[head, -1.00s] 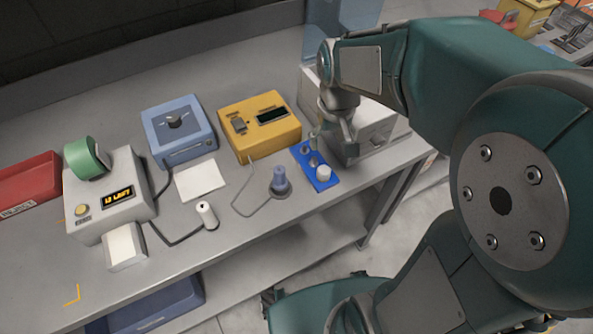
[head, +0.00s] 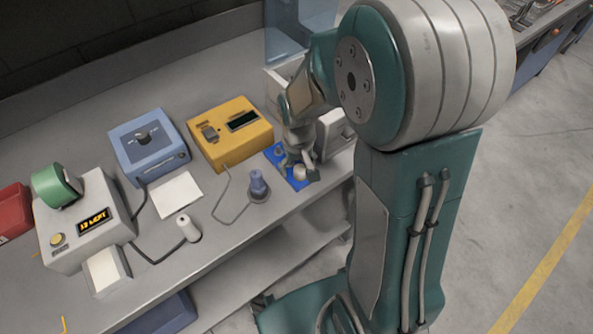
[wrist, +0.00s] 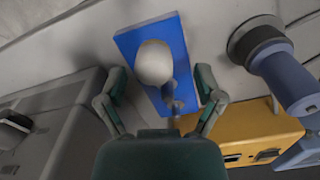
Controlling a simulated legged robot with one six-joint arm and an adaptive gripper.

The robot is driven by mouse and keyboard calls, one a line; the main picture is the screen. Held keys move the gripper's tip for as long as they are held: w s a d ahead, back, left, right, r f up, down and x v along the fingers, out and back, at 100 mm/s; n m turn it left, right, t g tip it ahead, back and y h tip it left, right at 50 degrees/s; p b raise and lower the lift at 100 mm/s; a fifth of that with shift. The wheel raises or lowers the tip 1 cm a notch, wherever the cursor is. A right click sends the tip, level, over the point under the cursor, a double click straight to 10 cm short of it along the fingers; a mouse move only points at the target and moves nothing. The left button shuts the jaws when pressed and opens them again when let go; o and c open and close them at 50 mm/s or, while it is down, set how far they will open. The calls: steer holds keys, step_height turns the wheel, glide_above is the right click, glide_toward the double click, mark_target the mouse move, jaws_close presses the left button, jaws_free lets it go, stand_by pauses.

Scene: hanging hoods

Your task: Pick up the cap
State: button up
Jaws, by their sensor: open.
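The cap appears to be the white rounded piece (wrist: 154,62) on the blue tray (wrist: 131,40) in the wrist view. In the head view the white piece (head: 300,172) sits near the front end of the blue tray (head: 272,152), partly hidden by my gripper. My gripper (wrist: 160,82) is open, with one finger to each side of the tray in the wrist view. The white piece lies between and slightly beyond the fingertips. Whether the fingers touch anything cannot be told. In the head view my gripper (head: 303,172) is low over the tray.
A blue-grey knobbed cylinder (head: 258,186) stands left of the tray. A yellow box (head: 228,140) is behind it, and a grey machine (head: 335,133) stands right of the tray. The bench's front edge is close. A white sheet (head: 176,195) lies farther left.

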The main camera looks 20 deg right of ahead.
mark_target(301, 169)
steer(key=shift+d+f, duration=0.4)
steer(key=shift+d, duration=0.25)
steer(key=shift+a, duration=0.65)
steer(key=c, duration=0.9)
steer(key=shift+d, duration=0.3)
steer(key=shift+w+r, duration=0.1)
steer(key=shift+r, duration=0.6)
steer(key=shift+s+d+r, duration=0.1)
steer(key=shift+s+r, duration=0.05)
steer(key=shift+r, duration=0.5)
steer(key=shift+s+r, duration=0.15)
steer(key=shift+r, duration=0.45)
steer(key=s+d+r, duration=0.7)
steer(key=s+r, duration=0.2)
steer(key=s, duration=0.2)
steer(key=shift+d, duration=0.3)
